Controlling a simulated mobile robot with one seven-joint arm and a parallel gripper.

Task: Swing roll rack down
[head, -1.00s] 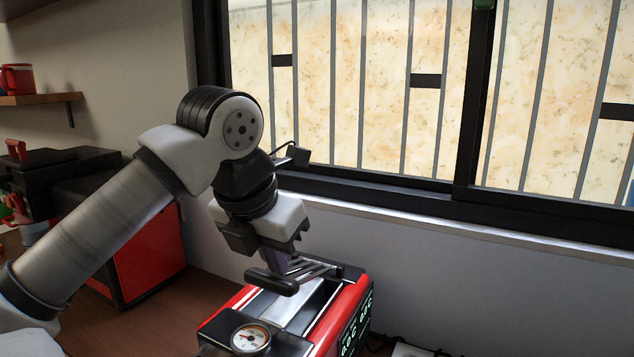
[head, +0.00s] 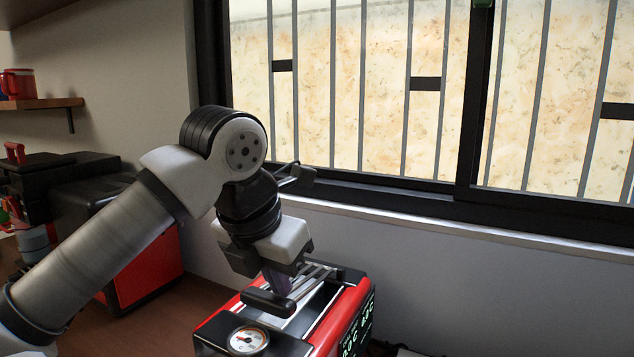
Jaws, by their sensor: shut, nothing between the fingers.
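The roll rack (head: 316,277) is a set of thin metal bars with a black handle (head: 268,303) at its near end. It sits low over the top of a red and black toaster (head: 345,316), tilted slightly if at all; I cannot tell whether it rests fully on the top. My gripper (head: 279,284) points down at the rack, just behind the black handle. Its fingers are shut with nothing between them. The fingertips are partly hidden behind the handle, so I cannot tell whether they touch the rack.
The toaster has a round gauge (head: 247,340) on its near end. The wall and window sill (head: 420,220) stand close behind it. A red and black appliance (head: 150,265) and a coffee machine (head: 50,180) are at the left. A shelf (head: 40,103) holds a red mug (head: 18,83).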

